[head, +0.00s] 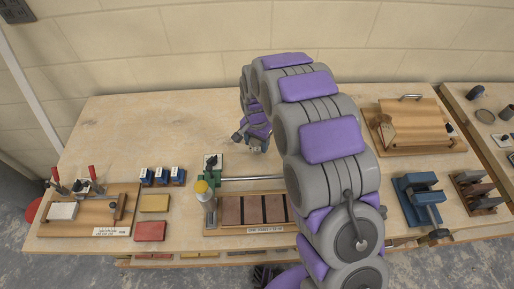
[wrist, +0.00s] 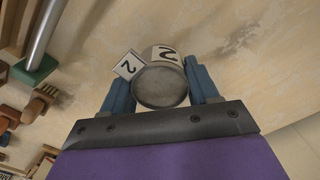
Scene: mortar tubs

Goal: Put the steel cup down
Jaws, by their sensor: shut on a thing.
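The steel cup (wrist: 160,88) sits between the two blue fingers of my gripper (wrist: 161,88) in the wrist view. Its round grey face is toward the camera, and a pale label with a dark "2" is on its side. A white tag with a "2" (wrist: 129,66) shows at the cup's left edge. In the head view my gripper (head: 252,146) is over the back middle of the wooden table (head: 130,115), partly hidden by my arm. The cup cannot be made out clearly there. I cannot tell whether the cup touches the tabletop.
A metal bar on a green block (head: 212,168) and a tray with dark plates (head: 250,210) lie in front of my gripper. A clamp board (head: 112,222) is at left. A blue vise (head: 419,200) and wooden board (head: 418,128) are at right. The table's back left is clear.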

